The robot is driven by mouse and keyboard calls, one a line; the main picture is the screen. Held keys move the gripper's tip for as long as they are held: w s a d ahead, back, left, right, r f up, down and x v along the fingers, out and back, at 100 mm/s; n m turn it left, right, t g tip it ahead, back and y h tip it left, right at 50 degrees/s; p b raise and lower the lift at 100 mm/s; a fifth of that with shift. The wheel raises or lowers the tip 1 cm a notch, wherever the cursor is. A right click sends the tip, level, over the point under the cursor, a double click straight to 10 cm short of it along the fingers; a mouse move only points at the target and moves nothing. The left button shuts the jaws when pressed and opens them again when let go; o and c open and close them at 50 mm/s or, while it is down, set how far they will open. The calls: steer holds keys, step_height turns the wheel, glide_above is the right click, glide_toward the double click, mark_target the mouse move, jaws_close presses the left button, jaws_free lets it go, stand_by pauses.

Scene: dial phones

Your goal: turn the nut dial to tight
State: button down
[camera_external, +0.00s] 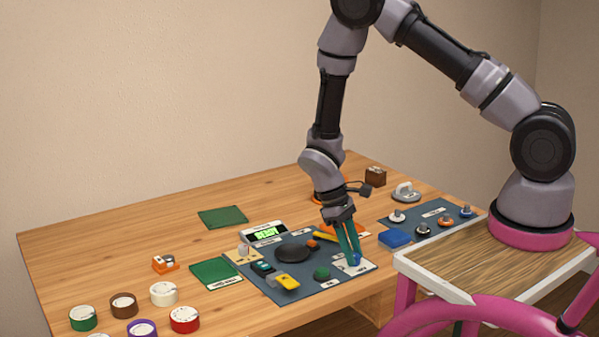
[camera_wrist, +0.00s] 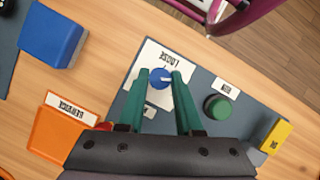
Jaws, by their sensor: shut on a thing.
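The nut dial is a small blue knob (camera_wrist: 158,80) on a white plate (camera_wrist: 134,75) at the corner of a dark blue-grey panel. The plate carries the word LOOSE, seen upside down in the wrist view; its other part is hidden by my fingers. A pale pointer mark shows on the knob, toward its right side in that view. My gripper (camera_wrist: 159,77) has its two green fingers on either side of the knob, shut on it. In the external view my gripper (camera_external: 353,257) reaches down onto the knob at the panel's right front corner.
A green round button (camera_wrist: 217,107) labelled RUN sits beside the plate, with a yellow switch (camera_wrist: 275,137) farther along. A blue block (camera_wrist: 52,36) and an orange tray (camera_wrist: 56,134) labelled SERVICE lie near. Several tape rolls stand at the table's left front.

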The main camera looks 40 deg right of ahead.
steer(key=m+y, duration=0.1)
steer(key=m, duration=0.2)
steer(key=shift+w, duration=0.1)
steer(key=shift+m+y, duration=0.3)
steer(key=shift+m, duration=0.1)
steer(key=c, duration=0.6)
jaws_free()
steer(key=shift+d, duration=0.1)
steer(key=v, duration=1)
steer(key=shift+w+r, duration=0.3)
